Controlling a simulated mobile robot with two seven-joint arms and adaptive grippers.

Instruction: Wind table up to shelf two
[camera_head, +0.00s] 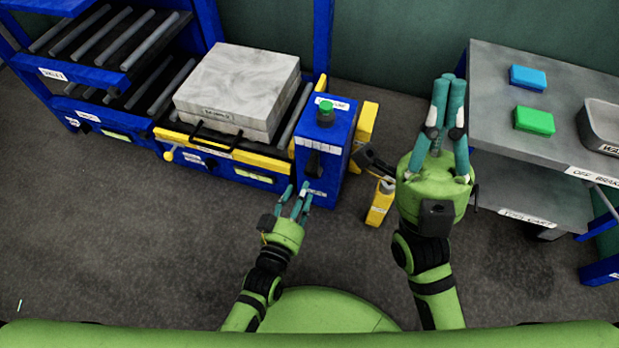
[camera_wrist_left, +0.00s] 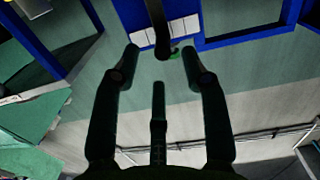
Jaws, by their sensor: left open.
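The lift table (camera_head: 222,150) has a yellow-edged top and carries stacked grey slabs (camera_head: 238,85). A blue post (camera_head: 342,135) with a green knob (camera_head: 325,113) on top stands at its right end. A dark handle (camera_head: 313,160) is on the post's front. My left gripper (camera_head: 297,190) is open in front of the post, below that handle. In the left wrist view a dark bar (camera_wrist_left: 158,28) reaches down between the spread fingers (camera_wrist_left: 160,62); contact cannot be told. My right gripper (camera_head: 449,85) points away beside the cart; whether its fingers are shut is unclear.
A blue roller rack (camera_head: 95,70) with labelled shelves stands at the left. A grey cart (camera_head: 500,85) at the right holds a blue block (camera_head: 528,77), a green block (camera_head: 534,120) and a tray (camera_head: 602,125). Yellow parts stand right of the post. The floor at lower left is clear.

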